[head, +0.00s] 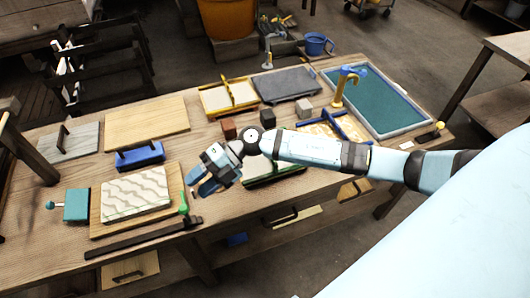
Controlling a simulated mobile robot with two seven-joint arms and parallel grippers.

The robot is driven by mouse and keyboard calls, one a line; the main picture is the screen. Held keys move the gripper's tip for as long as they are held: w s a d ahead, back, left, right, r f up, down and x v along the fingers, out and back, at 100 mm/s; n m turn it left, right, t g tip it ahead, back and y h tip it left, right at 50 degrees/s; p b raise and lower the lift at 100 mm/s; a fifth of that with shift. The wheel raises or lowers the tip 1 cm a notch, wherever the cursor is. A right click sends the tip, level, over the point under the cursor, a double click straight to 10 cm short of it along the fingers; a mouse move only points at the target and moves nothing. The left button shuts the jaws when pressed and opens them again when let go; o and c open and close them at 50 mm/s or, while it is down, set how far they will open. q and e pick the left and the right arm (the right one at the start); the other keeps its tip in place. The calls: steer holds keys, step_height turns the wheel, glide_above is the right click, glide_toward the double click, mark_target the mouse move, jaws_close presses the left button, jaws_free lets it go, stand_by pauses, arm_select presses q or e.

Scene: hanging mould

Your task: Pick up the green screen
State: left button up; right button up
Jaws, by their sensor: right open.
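A flat panel with a dark green face, which fits the green screen (378,103), lies in a grey-blue frame at the right end of the wooden workbench. A blue and yellow fitting stands by its left edge. My right arm reaches in from the right across the front of the bench. My right gripper (207,183) is open and empty, with blue fingers pointing down and left. It is above the bench near a patterned pale block, well left of the green screen. A green-edged flat piece (280,176) lies partly hidden under my right arm. My left gripper is out of view.
The workbench (60,185) also holds a patterned pale block (136,195) on a board, a dark bar (143,239), a blue block (140,156), a yellow-framed tray (228,97) and a dark grey slab (286,84). A blue bucket (316,43) stands behind the bench.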

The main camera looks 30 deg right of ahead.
steer(key=w+d+h+b, duration=0.1)
steer(key=w+d+h, duration=0.2)
steer(key=d+h, duration=0.35)
steer(key=w+d+h, duration=0.3)
steer(key=w+d, duration=0.1)
steer(key=d, duration=0.6)
steer(key=w+d+h+b, duration=0.1)
steer(key=w+d+h, duration=0.25)
steer(key=d, duration=0.55)
steer(key=shift+h, duration=0.6)
step_height(320, 180, down, 7)
steer(key=shift+w+d+f+p, duration=0.1)
steer(key=shift+d+f+p, duration=0.05)
steer(key=shift+p, duration=0.4)
steer(key=shift+w+d+f+p, duration=0.1)
steer(key=shift+f+p, duration=0.1)
steer(key=shift+f, duration=0.8)
steer(key=shift+w+d+f+p, duration=0.1)
steer(key=shift+d+f+p, duration=0.05)
steer(key=shift+f, duration=0.9)
steer(key=shift+d+f+p, duration=0.1)
steer(key=shift+f+p, duration=0.1)
steer(key=shift+f, duration=0.8)
steer(key=shift+c, duration=0.4)
jaws_close()
